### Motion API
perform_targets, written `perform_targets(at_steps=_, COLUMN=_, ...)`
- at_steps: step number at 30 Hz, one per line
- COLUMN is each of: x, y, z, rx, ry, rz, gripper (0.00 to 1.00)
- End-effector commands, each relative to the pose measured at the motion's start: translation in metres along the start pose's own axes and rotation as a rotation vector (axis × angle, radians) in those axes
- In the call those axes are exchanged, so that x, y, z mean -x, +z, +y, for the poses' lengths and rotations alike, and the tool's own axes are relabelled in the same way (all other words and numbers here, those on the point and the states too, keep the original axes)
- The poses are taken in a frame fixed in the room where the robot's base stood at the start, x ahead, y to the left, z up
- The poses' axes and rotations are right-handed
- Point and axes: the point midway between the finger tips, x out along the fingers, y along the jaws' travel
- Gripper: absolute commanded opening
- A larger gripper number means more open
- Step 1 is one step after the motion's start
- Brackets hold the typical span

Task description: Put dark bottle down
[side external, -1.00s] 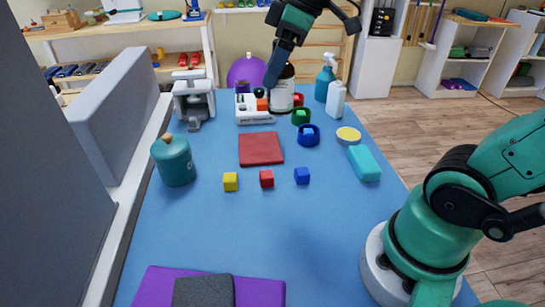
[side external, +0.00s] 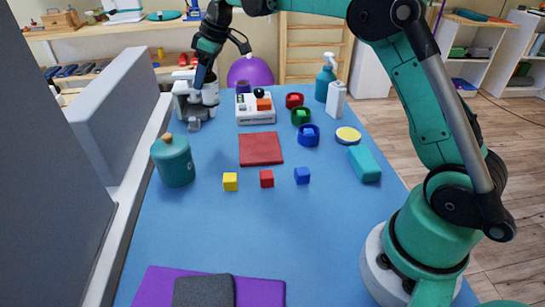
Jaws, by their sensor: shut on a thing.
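The dark bottle (side external: 211,88) with a pale label is at the far left of the blue table, beside or just behind the white machine (side external: 183,98). My gripper (side external: 203,74) is at the bottle's upper part and shut on it. The bottle looks upright. My gripper hides part of it, and I cannot tell whether its base touches the table.
A white block (side external: 256,110) with small pieces stands right of the bottle. A teal jar (side external: 173,162), a red mat (side external: 261,149) and small cubes lie nearer. Coloured cups (side external: 309,135) and pump bottles (side external: 336,101) are at the right. The table's near middle is clear.

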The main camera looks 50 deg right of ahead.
Motion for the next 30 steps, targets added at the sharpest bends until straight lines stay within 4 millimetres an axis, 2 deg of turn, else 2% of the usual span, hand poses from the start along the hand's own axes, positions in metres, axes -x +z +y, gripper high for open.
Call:
perform_targets(at_steps=3, x=-0.021, y=-0.002, z=0.009, rx=0.0, ry=0.0, rz=0.0, gripper=0.0)
perform_targets(at_steps=8, x=-0.038, y=-0.001, z=0.013, rx=0.0, ry=0.0, rz=0.0, gripper=0.0)
perform_targets(at_steps=12, x=-0.06, y=0.008, z=0.014, rx=0.0, ry=0.0, rz=0.0, gripper=0.0)
perform_targets(at_steps=21, x=-0.097, y=0.023, z=0.014, rx=0.0, ry=0.0, rz=0.0, gripper=0.0)
perform_targets(at_steps=24, x=-0.106, y=0.027, z=0.014, rx=0.0, ry=0.0, rz=0.0, gripper=0.0)
perform_targets(at_steps=30, x=-0.108, y=0.028, z=0.014, rx=0.0, ry=0.0, rz=0.0, gripper=0.0)
